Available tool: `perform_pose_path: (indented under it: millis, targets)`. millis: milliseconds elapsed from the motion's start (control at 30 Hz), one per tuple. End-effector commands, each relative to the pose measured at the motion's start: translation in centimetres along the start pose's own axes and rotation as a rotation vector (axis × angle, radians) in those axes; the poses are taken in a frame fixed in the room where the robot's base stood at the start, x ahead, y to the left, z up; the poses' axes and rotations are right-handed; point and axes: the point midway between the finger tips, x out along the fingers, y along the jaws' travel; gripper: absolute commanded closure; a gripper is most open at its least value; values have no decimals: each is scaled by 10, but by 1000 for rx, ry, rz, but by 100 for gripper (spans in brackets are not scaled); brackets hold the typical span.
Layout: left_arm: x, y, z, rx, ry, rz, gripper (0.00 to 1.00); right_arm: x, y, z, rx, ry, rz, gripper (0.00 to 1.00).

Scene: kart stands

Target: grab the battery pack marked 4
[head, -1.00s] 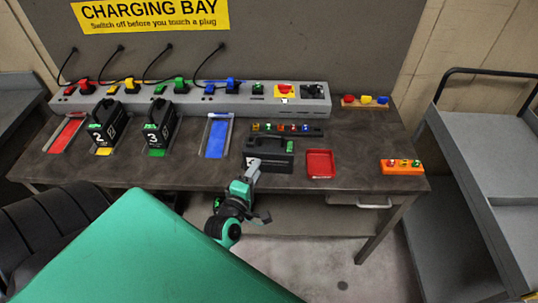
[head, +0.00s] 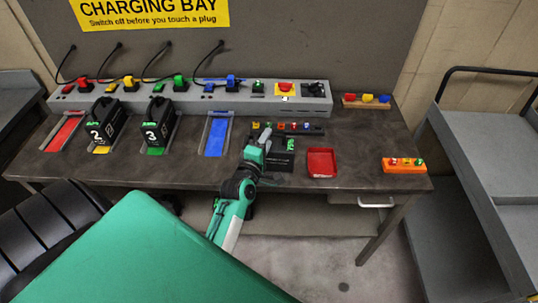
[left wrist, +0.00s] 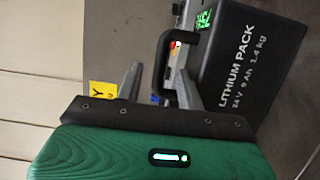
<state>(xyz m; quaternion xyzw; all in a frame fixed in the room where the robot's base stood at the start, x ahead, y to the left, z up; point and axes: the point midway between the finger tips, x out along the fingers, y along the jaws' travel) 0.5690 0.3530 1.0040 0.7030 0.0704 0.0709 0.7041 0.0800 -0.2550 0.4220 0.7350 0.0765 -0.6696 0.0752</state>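A black battery pack (head: 284,160) lies on the bench right of the blue slot, largely hidden by my left arm; its number is not readable. In the left wrist view the pack (left wrist: 243,72) shows "LITHIUM PACK" lettering, a small green display and a black loop handle (left wrist: 166,68). My left gripper (head: 263,134) is at this pack. In the wrist view its fingers (left wrist: 160,72) are apart, with the handle bar between them; I see no firm contact. Packs marked 2 (head: 105,125) and 3 (head: 160,125) stand upright in slots. My right gripper is not in view.
A grey charger strip (head: 190,99) with plugs and switches runs along the back. The blue slot (head: 216,136) and red slot (head: 64,133) are empty. A red tray (head: 321,163) and an orange block (head: 404,165) are on the right. A grey cart (head: 490,125) stands beyond.

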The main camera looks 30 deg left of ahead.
Motion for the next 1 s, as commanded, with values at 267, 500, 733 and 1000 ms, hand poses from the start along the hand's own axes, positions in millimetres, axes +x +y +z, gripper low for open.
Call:
perform_pose_path:
  millis: [267,500,733,1000]
  targets:
    - [29,-1,-3,0,2,1,62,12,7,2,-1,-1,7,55]
    - [31,0,-3,1,2,0,62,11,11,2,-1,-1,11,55]
    - [31,0,-3,1,2,0,100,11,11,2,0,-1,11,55]
    - [31,0,-3,3,1,-1,100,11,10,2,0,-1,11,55]
